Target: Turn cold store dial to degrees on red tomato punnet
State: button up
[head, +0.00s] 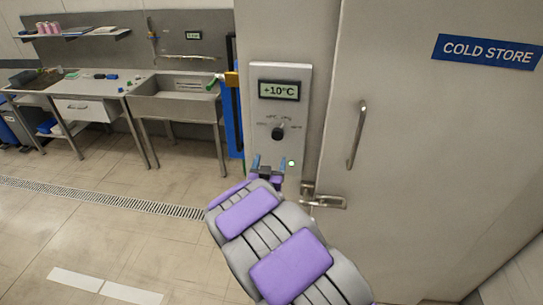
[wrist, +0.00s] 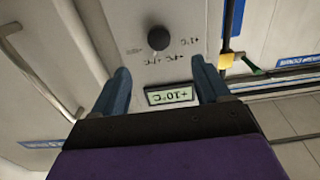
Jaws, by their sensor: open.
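The cold store dial (head: 278,133) is a dark round knob on a pale control panel, with small temperature marks around it that are too small to read surely. The display (head: 279,90) above it reads +10°C. My gripper (head: 268,163) is open and empty, just below the dial in the head view and apart from it. In the wrist view, which is turned over, the dial (wrist: 158,38) lies beyond the gap between my blue fingers (wrist: 160,68), and the display (wrist: 170,95) shows between them. I cannot make out a red tomato punnet in either view.
The cold store door (head: 430,150) with its handle (head: 357,135) and latch (head: 322,200) is right of the panel. A blue post (head: 231,115) with a yellow bracket stands left. A steel sink (head: 180,105) and worktable are further left. The floor there is clear.

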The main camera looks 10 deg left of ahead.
jog(key=shift+s, duration=1.8)
jog(key=s+d+f+g+y+b, duration=0.2)
jog(key=s+d+f+g+b, duration=0.6)
jog(key=s+d, duration=0.1)
jog(key=s+d+f+g+b, duration=0.1)
jog(key=s+d+g, duration=0.3)
jog(key=s, duration=0.8)
jog(key=s+d+f+g+h+b, duration=0.1)
jog(key=s+d+g+b, duration=0.3)
jog(key=s, duration=0.8)
jog(key=s+d+f+g+b, duration=0.2)
jog(key=s+d, duration=0.4)
jog(key=s, duration=0.6)
jog(key=shift+s+d+f+g+b, duration=0.25)
jog(key=shift+s+g+b, duration=0.15)
jog(key=shift+g+b, duration=0.4)
